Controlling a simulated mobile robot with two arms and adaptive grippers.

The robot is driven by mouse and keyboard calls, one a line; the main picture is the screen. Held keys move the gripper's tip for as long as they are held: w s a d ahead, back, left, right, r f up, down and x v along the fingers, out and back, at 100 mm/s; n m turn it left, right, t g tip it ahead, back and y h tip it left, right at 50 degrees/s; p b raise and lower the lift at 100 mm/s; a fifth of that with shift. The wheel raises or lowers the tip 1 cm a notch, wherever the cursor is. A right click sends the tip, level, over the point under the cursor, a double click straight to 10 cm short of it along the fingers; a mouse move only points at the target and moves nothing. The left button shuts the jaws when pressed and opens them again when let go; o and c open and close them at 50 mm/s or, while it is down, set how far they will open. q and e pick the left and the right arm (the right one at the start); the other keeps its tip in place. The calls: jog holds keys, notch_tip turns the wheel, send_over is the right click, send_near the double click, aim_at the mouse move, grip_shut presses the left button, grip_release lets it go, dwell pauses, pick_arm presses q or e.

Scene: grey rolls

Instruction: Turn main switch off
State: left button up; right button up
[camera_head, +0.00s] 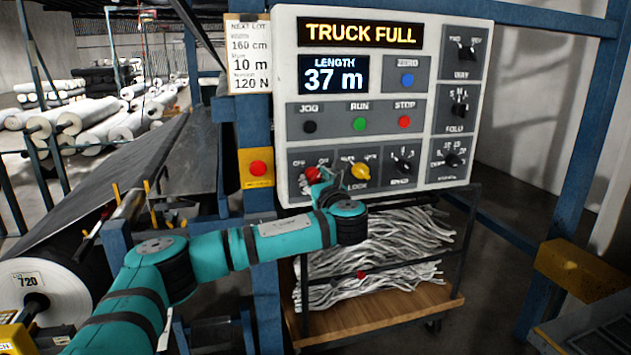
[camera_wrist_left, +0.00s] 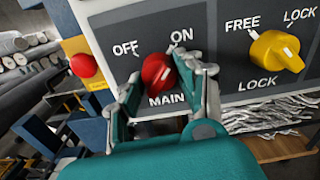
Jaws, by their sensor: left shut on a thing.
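The control panel (camera_head: 385,105) carries the main switch (camera_head: 311,174), a red round knob at its lower left. In the left wrist view the red main switch (camera_wrist_left: 157,72) sits above the label MAIN, with OFF at its upper left and ON at its upper right. A short pale mark shows on the knob's right part; which label it points at is hard to tell. My left gripper (camera_head: 322,180) is at the knob, its fingers on both sides and shut on it. The fingers cover part of the knob in the head view. My right gripper is not in view.
The yellow lock knob (camera_head: 361,172) is just right of the main switch. A red button on a yellow box (camera_head: 258,168) is to the left. A cart (camera_head: 400,315) with grey strips stands below the panel. Large rolls (camera_head: 45,290) lie at the left.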

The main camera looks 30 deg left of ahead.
pick_arm(q)
jog(key=n, duration=0.4)
jog(key=shift+f+b, duration=0.2)
jog(key=shift+b, duration=0.2)
jog(key=n+b, duration=0.1)
jog(key=n, duration=0.3)
jog(key=shift+d+n, duration=0.1)
jog(key=shift+n, duration=0.2)
jog(key=n+b, duration=0.2)
jog(key=n, duration=0.4)
jog(key=shift+w+b, duration=0.1)
jog(key=shift+b, duration=0.25)
jog(key=shift+r+n+b, duration=0.1)
jog(key=shift+n+b, duration=0.3)
jog(key=shift+n, duration=0.8)
jog(key=o, duration=1.2)
jog(key=shift+r, duration=0.15)
jog(key=shift+c, duration=0.2)
jog(key=shift+d, duration=0.1)
jog(key=v, duration=1.2)
